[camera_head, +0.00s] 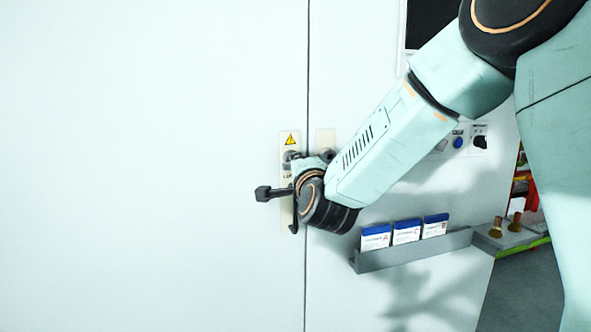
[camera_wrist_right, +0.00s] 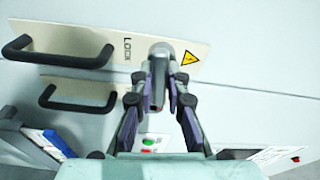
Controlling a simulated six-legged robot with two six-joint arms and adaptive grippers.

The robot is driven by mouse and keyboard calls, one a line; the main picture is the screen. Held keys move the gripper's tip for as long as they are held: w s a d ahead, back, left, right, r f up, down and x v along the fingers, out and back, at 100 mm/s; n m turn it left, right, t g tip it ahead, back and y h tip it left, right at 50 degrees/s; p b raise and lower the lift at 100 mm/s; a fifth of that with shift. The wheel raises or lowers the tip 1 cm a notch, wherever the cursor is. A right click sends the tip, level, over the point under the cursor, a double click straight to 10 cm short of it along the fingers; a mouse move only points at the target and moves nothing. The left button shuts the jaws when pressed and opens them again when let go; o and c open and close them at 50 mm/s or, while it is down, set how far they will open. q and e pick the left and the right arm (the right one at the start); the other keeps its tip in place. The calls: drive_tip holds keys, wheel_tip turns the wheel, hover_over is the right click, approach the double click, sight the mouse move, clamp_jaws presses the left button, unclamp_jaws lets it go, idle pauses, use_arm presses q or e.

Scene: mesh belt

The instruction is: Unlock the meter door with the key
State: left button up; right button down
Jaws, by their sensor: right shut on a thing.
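My right gripper (camera_head: 297,168) is up against the lock plate (camera_head: 289,140) of the pale door, just left of the vertical door seam. In the right wrist view, the gripper (camera_wrist_right: 158,88) is shut on a small grey piece, which looks like the key (camera_wrist_right: 157,92). Its far end meets the round lock (camera_wrist_right: 160,52) on the cream plate (camera_wrist_right: 90,36) marked LOCK. Whether the key is fully inserted cannot be told. The plate carries a yellow warning triangle (camera_wrist_right: 189,58) and a black handle (camera_wrist_right: 55,56). My left gripper is not in view.
A second plate (camera_head: 325,138) sits right of the seam; its black handle (camera_wrist_right: 78,104) shows in the wrist view. A grey rack (camera_head: 420,253) with blue-and-white packs (camera_head: 406,232) is below my arm. The left door face is clear.

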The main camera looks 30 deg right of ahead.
drive_tip(key=shift+s+d+f+m, duration=0.1)
drive_tip(key=shift+f+m, duration=0.15)
drive_tip(key=shift+m, duration=0.65)
drive_tip(key=c, duration=1.8)
unclamp_jaws()
drive_tip(key=o, duration=0.5)
drive_tip(key=shift+w+d, duration=0.2)
drive_tip(key=shift+d, duration=0.15)
drive_tip(key=shift+s+a+r, duration=0.1)
drive_tip(key=shift+a, duration=0.25)
drive_tip(key=v, duration=1.2)
drive_tip(key=shift+r, duration=0.15)
